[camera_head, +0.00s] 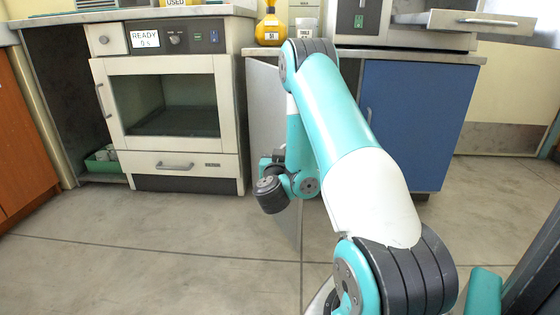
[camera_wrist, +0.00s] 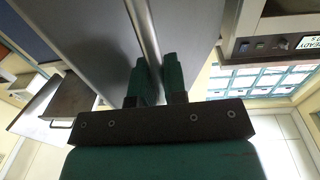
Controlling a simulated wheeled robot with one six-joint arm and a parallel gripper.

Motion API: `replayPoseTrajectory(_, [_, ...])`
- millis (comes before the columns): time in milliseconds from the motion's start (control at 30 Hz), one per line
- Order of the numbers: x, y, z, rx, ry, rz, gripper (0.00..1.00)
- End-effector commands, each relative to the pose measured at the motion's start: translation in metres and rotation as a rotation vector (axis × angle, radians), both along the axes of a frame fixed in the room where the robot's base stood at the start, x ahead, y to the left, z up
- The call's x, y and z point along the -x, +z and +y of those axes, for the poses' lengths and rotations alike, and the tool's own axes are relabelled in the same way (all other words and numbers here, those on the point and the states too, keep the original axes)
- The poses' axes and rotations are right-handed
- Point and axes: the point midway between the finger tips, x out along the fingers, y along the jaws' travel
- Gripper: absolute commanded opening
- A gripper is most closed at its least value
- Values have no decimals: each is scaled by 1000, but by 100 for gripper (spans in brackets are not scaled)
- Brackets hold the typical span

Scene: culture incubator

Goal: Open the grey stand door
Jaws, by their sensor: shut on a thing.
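The grey stand door (camera_head: 268,110) is below the counter, between the incubator and the blue door. It appears to stand partly swung out, its lower part reaching over the floor; my arm hides much of it. In the wrist view, the grey door (camera_wrist: 95,35) fills the upper middle. A long metal bar, its handle (camera_wrist: 145,30), runs down between the two green fingers. My gripper (camera_wrist: 158,68) is shut on this handle. In the head view my arm's wrist is low in front of the door, and the fingers are hidden.
The white incubator (camera_head: 172,155) with its window and drawer stands just left of the door. A blue door (camera_head: 415,125) is to the right, behind my arm. A green bin (camera_head: 102,162) sits under the left counter. The tiled floor (camera_head: 150,250) in front is clear.

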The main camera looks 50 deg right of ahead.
Motion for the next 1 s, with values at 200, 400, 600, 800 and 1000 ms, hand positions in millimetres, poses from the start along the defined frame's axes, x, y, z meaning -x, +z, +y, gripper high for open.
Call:
replayPoseTrajectory(200, [2, 1, 0, -3, -18, 7, 0])
replayPoseTrajectory(400, [3, 0, 2, -5, -19, 11, 0])
replayPoseTrajectory(600, [3, 0, 2, -5, -18, 12, 37])
replayPoseTrajectory(800, [2, -1, 2, -6, -16, 11, 37])
replayPoseTrajectory(1000, [11, -3, -4, -6, -37, 10, 37])
